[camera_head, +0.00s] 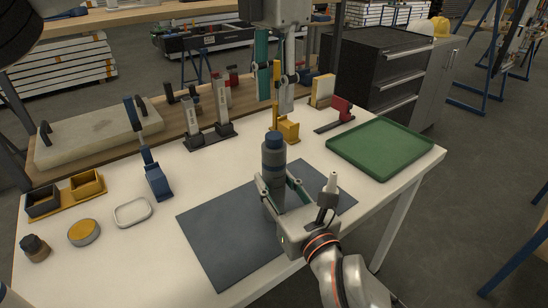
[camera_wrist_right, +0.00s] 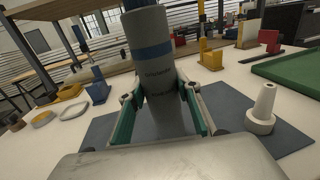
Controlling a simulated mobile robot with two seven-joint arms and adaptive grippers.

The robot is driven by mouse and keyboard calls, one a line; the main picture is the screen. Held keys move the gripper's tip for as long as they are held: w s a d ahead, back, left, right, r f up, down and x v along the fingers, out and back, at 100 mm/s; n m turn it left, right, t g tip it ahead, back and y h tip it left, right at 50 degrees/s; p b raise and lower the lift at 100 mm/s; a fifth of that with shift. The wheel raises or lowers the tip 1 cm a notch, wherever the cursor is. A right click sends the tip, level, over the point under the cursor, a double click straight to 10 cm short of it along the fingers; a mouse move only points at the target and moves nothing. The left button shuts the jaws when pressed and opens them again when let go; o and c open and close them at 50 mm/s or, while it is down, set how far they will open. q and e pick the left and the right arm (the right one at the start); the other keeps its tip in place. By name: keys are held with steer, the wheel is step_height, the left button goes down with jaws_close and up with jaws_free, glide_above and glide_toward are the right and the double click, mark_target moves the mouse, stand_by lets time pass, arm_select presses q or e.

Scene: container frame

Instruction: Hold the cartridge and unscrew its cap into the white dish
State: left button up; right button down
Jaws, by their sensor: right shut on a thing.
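The cartridge (camera_head: 273,173) is a grey upright cylinder with a dark blue cap (camera_head: 273,141) on top. My right gripper (camera_head: 278,193) is shut on its lower body over the dark mat. In the right wrist view the cartridge (camera_wrist_right: 155,75) stands between the two teal fingers, with a blue band and dark lettering; its top is cut off by the frame edge. My left gripper (camera_head: 275,97) points down, open and empty, above and behind the cap, apart from it. The white dish (camera_head: 118,222), shallow with rounded corners, lies on the table to the left and looks empty.
A dark mat (camera_head: 222,238) lies under the cartridge. A white cone nozzle (camera_head: 331,184) stands right of it. A green tray (camera_head: 385,176) is at the right. A yellow stand (camera_head: 289,130), a blue stand (camera_head: 157,182), a round tin (camera_head: 84,232) and small bins (camera_head: 87,184) stand around.

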mark_target(274, 135)
arm_select(q)
steer(key=m, duration=2.2)
steer(key=shift+m, duration=0.3)
steer(key=shift+f, duration=4.05)
